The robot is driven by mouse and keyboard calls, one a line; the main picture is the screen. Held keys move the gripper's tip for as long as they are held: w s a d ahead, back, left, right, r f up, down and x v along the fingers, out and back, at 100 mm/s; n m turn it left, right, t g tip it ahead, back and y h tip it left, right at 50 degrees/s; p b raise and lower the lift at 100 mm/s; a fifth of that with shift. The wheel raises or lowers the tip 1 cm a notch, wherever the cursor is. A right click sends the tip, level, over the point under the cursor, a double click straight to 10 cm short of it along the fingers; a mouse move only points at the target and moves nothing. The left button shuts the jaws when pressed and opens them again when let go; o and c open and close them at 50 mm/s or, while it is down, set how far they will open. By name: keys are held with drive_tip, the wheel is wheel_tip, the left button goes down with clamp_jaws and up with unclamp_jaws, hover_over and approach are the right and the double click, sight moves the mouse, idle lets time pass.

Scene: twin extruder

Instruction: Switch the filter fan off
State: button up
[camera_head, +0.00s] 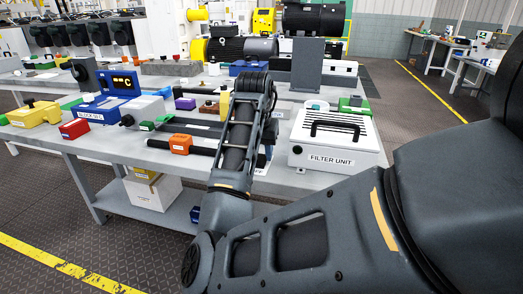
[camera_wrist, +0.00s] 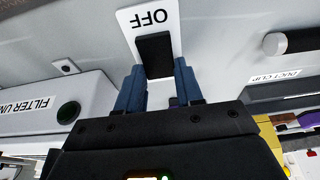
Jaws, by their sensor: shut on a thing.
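The white filter unit (camera_head: 335,138) with a black top handle stands at the table's right end. Its labelled side shows at the left of the wrist view (camera_wrist: 38,120), with a dark green round button (camera_wrist: 68,112). A white plate marked OFF (camera_wrist: 133,22) appears upside down in the wrist view, with a black switch piece (camera_wrist: 154,56) on it. My gripper (camera_wrist: 157,67) has its blue fingers on either side of this piece and is shut on it. In the head view my arm hides the gripper and most of the switch.
A grey cylinder (camera_wrist: 275,43) and a DUCT CLIP label (camera_wrist: 275,77) lie right of the gripper in the wrist view. The table holds an orange block (camera_head: 181,144), a blue unit (camera_head: 120,83) and a yellow block (camera_head: 35,113). Open floor lies in front.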

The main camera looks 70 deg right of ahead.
sight(259, 163)
drive_tip(key=o, duration=1)
drive_tip(key=shift+o, duration=0.2)
drive_tip(key=shift+p+v, duration=0.4)
drive_tip(key=shift+v, duration=3.5)
